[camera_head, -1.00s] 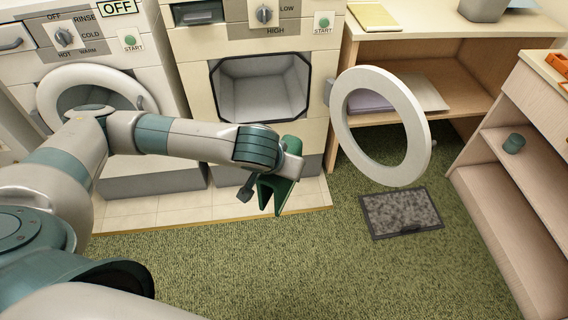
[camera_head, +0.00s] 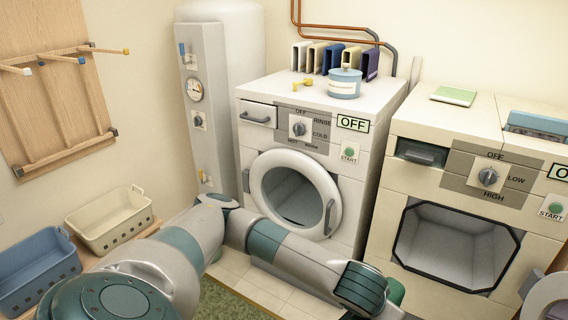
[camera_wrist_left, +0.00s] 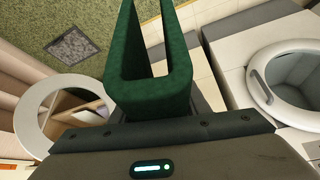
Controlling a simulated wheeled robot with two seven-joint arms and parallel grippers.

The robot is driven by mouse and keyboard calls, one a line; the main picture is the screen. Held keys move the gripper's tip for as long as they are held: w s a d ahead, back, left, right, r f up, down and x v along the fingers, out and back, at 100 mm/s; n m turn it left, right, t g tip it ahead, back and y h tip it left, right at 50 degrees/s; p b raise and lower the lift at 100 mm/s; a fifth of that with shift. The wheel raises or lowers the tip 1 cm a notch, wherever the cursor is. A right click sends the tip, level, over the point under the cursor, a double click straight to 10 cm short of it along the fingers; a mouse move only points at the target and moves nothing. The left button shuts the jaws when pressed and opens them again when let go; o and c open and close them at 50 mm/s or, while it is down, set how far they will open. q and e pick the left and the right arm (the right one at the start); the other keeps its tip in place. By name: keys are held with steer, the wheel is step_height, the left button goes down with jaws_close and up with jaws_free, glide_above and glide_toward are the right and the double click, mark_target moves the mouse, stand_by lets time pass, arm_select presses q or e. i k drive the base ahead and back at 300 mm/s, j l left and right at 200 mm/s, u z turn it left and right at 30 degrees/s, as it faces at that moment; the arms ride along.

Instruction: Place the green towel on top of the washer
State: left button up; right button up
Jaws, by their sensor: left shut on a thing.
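The green towel (camera_wrist_left: 148,92) is folded over and hangs from my left gripper (camera_wrist_left: 150,108), which is shut on it in the left wrist view. In the head view only a small green part of the towel (camera_head: 396,291) shows behind the wrist at the bottom edge; the fingers are hidden there. The washer (camera_head: 268,140) is the white machine in the middle with a shut round door. My left gripper is low in front of the machines, below the washer's top (camera_head: 290,92). The washer's front also shows at the right of the left wrist view (camera_wrist_left: 300,85). My right gripper is out of view.
On the washer's top stand a blue-white pot (camera_head: 344,84), a yellow item (camera_head: 302,84) and several binders (camera_head: 332,58) at the back; its front left is clear. The dryer (camera_head: 420,185) on the right has its round door (camera_head: 546,296) open. Baskets (camera_head: 110,218) stand at left.

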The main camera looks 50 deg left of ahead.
mark_target(272, 83)
steer(key=i+j+u, duration=0.2)
steer(key=j, duration=0.2)
steer(key=i+j+u, duration=0.45)
steer(key=j, duration=0.25)
steer(key=i+j, duration=0.2)
steer(key=j, duration=0.15)
steer(key=i+j, duration=0.2)
steer(key=j+u, duration=0.05)
steer(key=j, duration=0.05)
